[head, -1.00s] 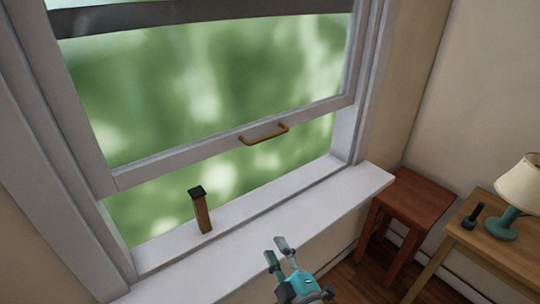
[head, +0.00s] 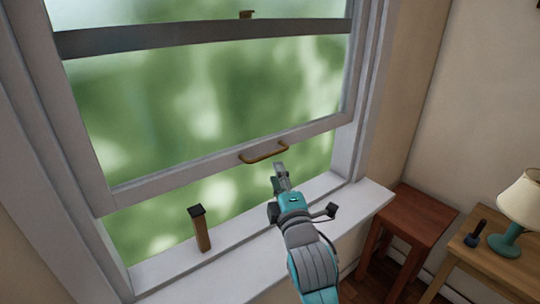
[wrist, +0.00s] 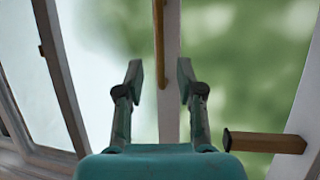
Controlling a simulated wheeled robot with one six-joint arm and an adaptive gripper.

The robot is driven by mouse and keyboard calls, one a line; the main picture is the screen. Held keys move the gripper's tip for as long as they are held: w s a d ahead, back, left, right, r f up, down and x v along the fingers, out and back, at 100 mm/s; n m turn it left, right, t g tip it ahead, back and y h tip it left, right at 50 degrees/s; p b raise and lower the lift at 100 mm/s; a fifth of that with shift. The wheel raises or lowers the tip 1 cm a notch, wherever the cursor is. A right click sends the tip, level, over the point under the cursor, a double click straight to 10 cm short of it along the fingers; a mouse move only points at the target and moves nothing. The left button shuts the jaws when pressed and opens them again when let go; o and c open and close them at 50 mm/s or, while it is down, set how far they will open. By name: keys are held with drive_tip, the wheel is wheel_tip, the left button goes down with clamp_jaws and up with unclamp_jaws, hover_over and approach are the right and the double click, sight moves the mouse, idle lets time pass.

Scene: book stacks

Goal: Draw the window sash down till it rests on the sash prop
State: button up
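The window sash (head: 190,177) is raised, with open space between its bottom rail and the sill. A brass-coloured handle (head: 264,152) is fixed on that rail; in the wrist view it is an upright bar (wrist: 160,45). The sash prop (head: 201,232), a wooden post with a dark cap, stands upright on the sill, left of the handle. Its cap is below the rail, apart from it. It lies at lower right in the wrist view (wrist: 268,142). My gripper (head: 281,168) is just below and right of the handle. In the wrist view its fingers (wrist: 160,75) are open and empty, with the handle ahead between them.
The white sill (head: 240,262) runs below the window. A reddish wooden stool (head: 415,214) stands at the right. Beside it a wooden table (head: 490,268) holds a lamp (head: 510,236) and a small dark object (head: 474,232).

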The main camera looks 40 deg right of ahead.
sight(270, 155)
drive_tip(key=x, duration=0.8)
drive_tip(key=shift+w, duration=0.2)
clamp_jaws()
